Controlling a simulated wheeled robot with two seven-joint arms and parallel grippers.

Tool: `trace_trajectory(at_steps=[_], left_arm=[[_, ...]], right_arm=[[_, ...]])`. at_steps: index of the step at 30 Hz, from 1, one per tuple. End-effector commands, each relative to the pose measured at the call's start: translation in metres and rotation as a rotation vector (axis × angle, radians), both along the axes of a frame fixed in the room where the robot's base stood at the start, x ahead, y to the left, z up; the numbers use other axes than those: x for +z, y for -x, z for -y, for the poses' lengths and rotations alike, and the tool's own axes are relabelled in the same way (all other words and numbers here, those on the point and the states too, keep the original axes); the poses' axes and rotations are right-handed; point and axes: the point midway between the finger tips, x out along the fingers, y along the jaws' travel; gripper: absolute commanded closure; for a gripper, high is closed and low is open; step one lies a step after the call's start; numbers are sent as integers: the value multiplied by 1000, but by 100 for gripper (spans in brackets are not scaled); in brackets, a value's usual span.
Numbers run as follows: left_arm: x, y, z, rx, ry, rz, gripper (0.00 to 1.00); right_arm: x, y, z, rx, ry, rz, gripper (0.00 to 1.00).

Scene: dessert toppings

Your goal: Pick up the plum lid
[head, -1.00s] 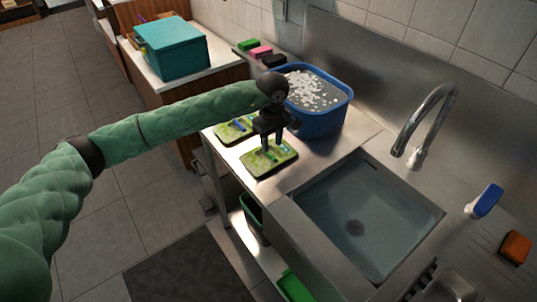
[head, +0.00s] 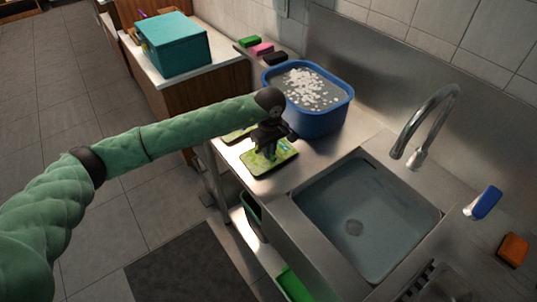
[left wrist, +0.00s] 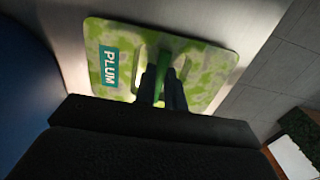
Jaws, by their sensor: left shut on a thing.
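The plum lid (head: 264,164) is a flat green mottled plate on the steel counter, left of the sink. In the left wrist view the lid (left wrist: 212,58) shows a teal label reading PLUM and a green upright handle (left wrist: 183,67). My left gripper (head: 268,151) is over the lid, pointing down. In the left wrist view its fingers (left wrist: 161,84) are shut on the handle, which they partly hide. The lid looks to lie on the counter; I cannot tell if there is a gap. My right gripper is not in view.
A similar green lid (head: 238,134) lies just behind, partly hidden by my arm. A blue tub (head: 322,123) with white pieces in liquid stands close behind right. The sink (head: 365,215) and tap (head: 415,120) are to the right. Coloured sponges (head: 263,48) lie at the back.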

Motion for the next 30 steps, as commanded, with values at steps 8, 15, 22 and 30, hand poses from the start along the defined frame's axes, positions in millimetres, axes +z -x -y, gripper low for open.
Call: trace_trajectory(at_steps=[8,15,22,30], left_arm=[[6,-1,0,0,0,1,100],[43,-1,0,-1,1,3,100],[81,0,0,-1,0,1,100],[100,0,0,0,-1,-1,100]], right_arm=[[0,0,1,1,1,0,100],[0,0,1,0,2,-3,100],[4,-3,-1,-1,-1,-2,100],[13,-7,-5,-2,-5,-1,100]])
